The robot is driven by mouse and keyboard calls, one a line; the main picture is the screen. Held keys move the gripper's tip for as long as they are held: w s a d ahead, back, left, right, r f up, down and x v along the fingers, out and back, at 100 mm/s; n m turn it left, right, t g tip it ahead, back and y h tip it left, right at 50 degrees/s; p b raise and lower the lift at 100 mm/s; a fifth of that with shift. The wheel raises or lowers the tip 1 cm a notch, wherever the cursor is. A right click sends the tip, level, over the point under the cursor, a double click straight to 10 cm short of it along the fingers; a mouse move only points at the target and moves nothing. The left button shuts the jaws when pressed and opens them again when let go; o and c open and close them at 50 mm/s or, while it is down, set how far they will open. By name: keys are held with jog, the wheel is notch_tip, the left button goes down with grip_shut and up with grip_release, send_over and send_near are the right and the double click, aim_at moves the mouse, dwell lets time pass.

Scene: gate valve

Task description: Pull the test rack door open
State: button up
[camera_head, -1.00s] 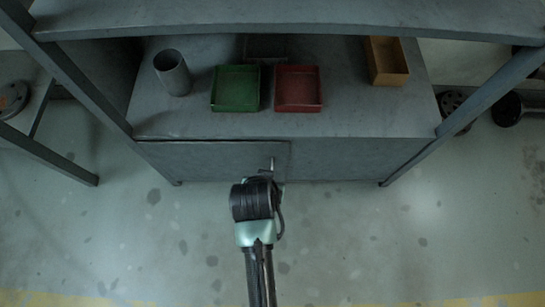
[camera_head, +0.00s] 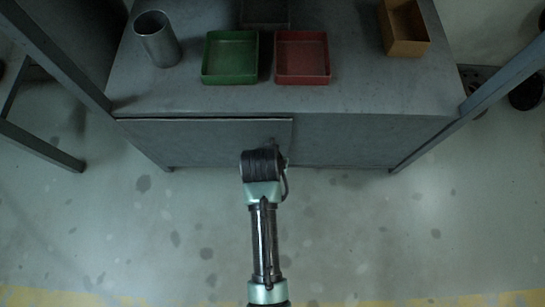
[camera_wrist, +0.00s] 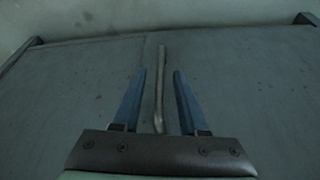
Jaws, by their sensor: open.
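The grey test rack door (camera_head: 205,141) is the left panel on the rack's front, and it looks shut or nearly so in the head view. In the wrist view the door (camera_wrist: 75,95) lies left of a seam. Its bar handle (camera_wrist: 159,90) runs lengthwise between the two blue fingers of my gripper (camera_wrist: 161,72). The fingers are open, one on each side of the bar, with a gap to it. In the head view my wrist hides the handle and the fingertips.
On the rack top stand a metal cup (camera_head: 157,40), a green tray (camera_head: 230,58), a red tray (camera_head: 302,58) and a tan box (camera_head: 403,28). Rack legs slant at both sides. The floor (camera_head: 370,240) in front is clear.

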jog(key=shift+w+f+b, duration=0.25)
jog(key=shift+f+b, duration=0.05)
jog(key=shift+f, duration=0.4)
grip_shut()
dwell(1.1)
